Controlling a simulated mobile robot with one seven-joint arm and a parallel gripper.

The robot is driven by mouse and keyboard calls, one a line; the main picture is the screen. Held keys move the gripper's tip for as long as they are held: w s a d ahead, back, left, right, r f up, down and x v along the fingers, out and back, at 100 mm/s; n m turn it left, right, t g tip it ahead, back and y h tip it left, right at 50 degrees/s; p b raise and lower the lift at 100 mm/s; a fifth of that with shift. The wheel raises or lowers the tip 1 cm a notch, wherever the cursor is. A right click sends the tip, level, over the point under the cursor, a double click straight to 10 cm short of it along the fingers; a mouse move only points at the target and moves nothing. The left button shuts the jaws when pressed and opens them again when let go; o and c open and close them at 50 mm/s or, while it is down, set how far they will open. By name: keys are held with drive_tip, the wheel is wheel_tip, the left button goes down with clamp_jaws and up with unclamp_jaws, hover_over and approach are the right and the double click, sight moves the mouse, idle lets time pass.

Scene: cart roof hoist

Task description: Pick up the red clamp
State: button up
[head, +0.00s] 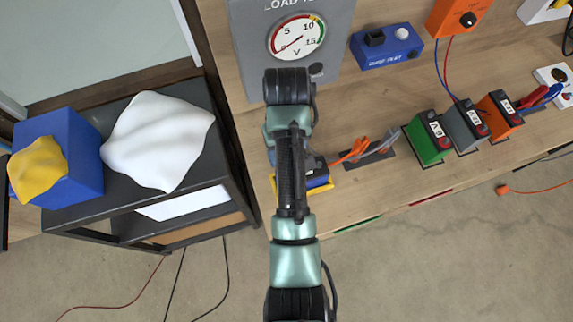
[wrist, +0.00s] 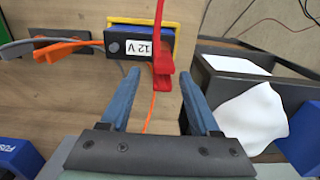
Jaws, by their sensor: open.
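The red clamp (wrist: 162,62) is in the upper middle of the wrist view, lying across the right part of a block marked 12 V (wrist: 138,43) with a blue body and yellow edge. My gripper (wrist: 159,74) is open, its two blue fingers on either side of the clamp's lower end. I see gaps on both sides, with nothing held. In the head view my arm hides this clamp and most of the gripper; part of the 12 V block (head: 318,184) shows beside the arm. Another red clamp-like piece (head: 533,98) sits at the far right in the head view.
An orange clamp (head: 354,150) and a grey clamp (head: 386,142) sit in a dark holder on the wooden bench (head: 365,195). Coloured blocks, including a green one (head: 426,141), stand to its right. A dark cart (head: 215,165) with a white cloth stands left.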

drive_tip(key=f+p, duration=0.1)
drive_tip(key=f, duration=0.1)
drive_tip(key=s+f+p, duration=0.1)
drive_tip(key=f, duration=0.2)
drive_tip(key=shift+f, duration=0.45)
clamp_jaws()
drive_tip(key=shift+r, duration=0.1)
idle(1.0)
